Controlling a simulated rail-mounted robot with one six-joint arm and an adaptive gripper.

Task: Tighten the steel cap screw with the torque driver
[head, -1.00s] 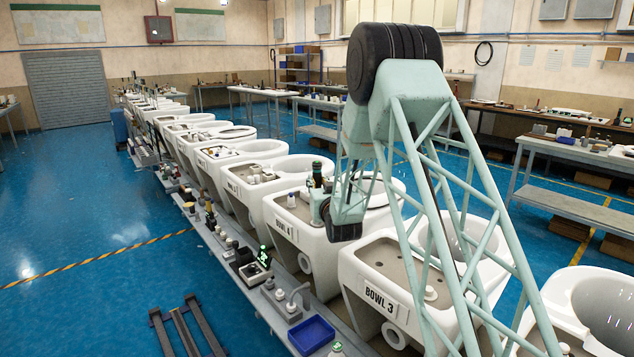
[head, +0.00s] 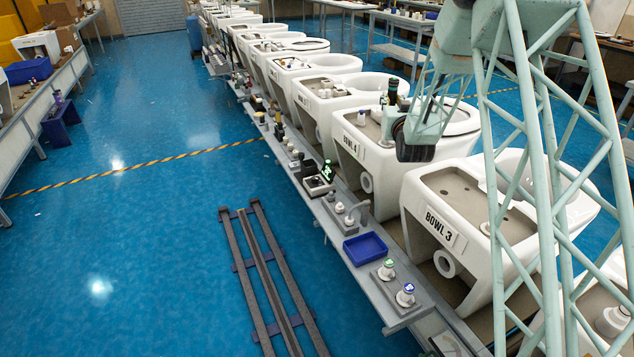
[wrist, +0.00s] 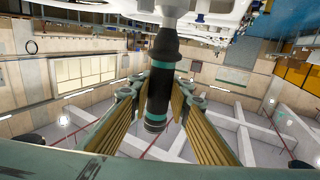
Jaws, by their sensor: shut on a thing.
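The torque driver (wrist: 160,80), a black cylinder with green bands, stands between the fingers of my gripper (wrist: 158,92) in the wrist view, which looks upside down. My gripper is shut on it. The driver's far end meets a grey round part (wrist: 170,22) at the top of that view, by a white bowl. In the head view a dark upright handle (head: 392,90) beside my arm's end, over the bowl marked BOWL 4 (head: 364,162), looks like the same driver. My fingers are mostly hidden there. I cannot make out the steel cap screw.
The bowl marked BOWL 3 (head: 480,285) stands nearer, close to my arm. A narrow side shelf (head: 336,228) along the bowls carries a blue tray (head: 366,248) and several small fittings.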

